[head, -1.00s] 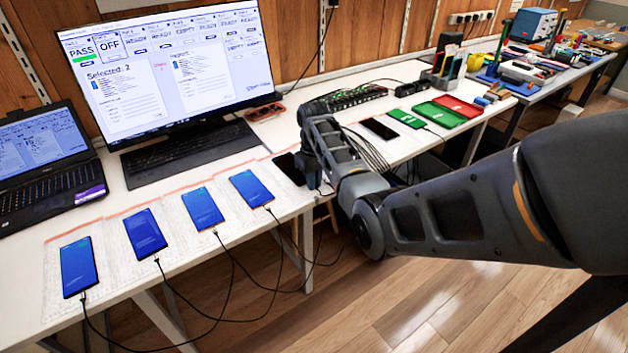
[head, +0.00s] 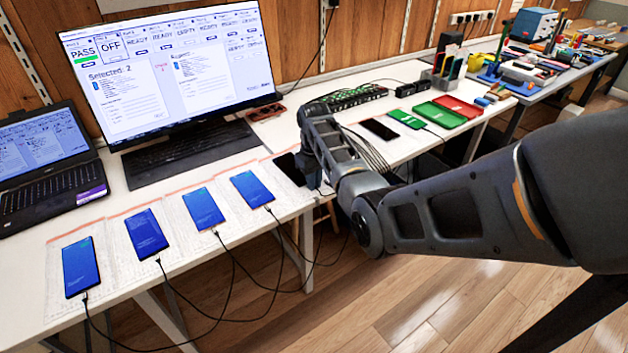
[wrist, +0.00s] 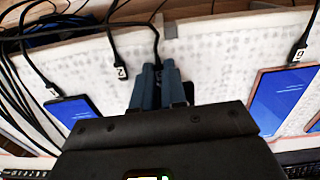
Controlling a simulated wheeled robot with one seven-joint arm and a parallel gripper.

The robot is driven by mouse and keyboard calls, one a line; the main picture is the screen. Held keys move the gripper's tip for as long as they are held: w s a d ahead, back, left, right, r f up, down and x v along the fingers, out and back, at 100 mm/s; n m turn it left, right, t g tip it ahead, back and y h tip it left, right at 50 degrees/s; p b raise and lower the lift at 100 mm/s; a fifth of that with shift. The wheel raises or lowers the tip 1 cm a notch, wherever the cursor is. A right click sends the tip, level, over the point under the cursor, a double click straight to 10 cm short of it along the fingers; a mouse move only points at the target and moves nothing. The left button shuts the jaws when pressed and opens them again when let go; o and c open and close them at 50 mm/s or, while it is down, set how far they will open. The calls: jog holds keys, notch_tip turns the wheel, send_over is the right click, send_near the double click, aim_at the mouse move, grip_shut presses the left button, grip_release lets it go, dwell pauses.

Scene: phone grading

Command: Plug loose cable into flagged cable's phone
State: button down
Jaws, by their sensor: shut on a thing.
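My gripper (wrist: 158,75) is shut on a black cable (wrist: 155,42) at the front edge of the white table; its fingers hide the cable's end. A dark-screened phone (head: 289,168) lies beside my gripper (head: 313,178) in the head view, partly hidden by it. In the wrist view another cable with a white "2" tag (wrist: 120,72) hangs just left of the held one. A blue-lit phone (wrist: 284,100) with a tagged cable (wrist: 299,54) lies to the right, and a smaller-looking lit phone (wrist: 73,110) with a tagged cable lies to the left.
Several blue-lit phones (head: 203,207) lie in a row on paper mats, with cables hanging off the front edge. The monitor (head: 175,70) reads PASS, OFF and "Selected: 2". Right of my arm are a dark phone (head: 379,129), a green tray (head: 440,115) and a red tray (head: 458,105).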

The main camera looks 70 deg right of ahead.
dwell(0.7)
jog(key=c, duration=1.1)
grip_release()
jog(key=shift+s+a+r+p, duration=0.1)
jog(key=shift+s+r+p, duration=0.1)
jog(key=shift+r+p, duration=1.05)
jog(key=shift+s+a+r+p, duration=0.1)
jog(key=shift+s+r+p, duration=0.1)
jog(key=shift+r+p, duration=1.05)
jog(key=shift+s, duration=0.1)
